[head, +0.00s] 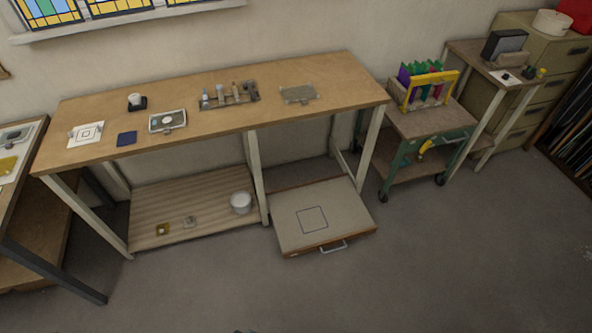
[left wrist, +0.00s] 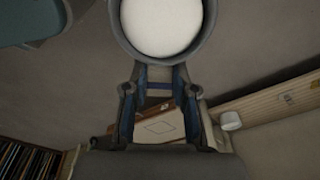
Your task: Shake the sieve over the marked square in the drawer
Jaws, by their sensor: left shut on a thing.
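The drawer (head: 345,200) is pulled out low under the right half of the workbench. A dark outlined square (head: 312,219) is marked on its pale surface. Neither gripper nor the sieve shows in the head view. In the left wrist view, my left gripper (left wrist: 160,86) is shut on the sieve, apparently by its handle. The sieve's round dark rim (left wrist: 121,38) surrounds a white face at the top of that view. The drawer (left wrist: 178,113) with its marked square (left wrist: 160,130) shows beyond the fingers. I cannot tell whether the sieve is above the square.
The workbench (head: 215,110) carries several small items. A slatted shelf (head: 160,200) left of the drawer holds a white pot (head: 241,202). A green cart (head: 425,125) stands to the right. The floor in front of the drawer (head: 400,270) is clear.

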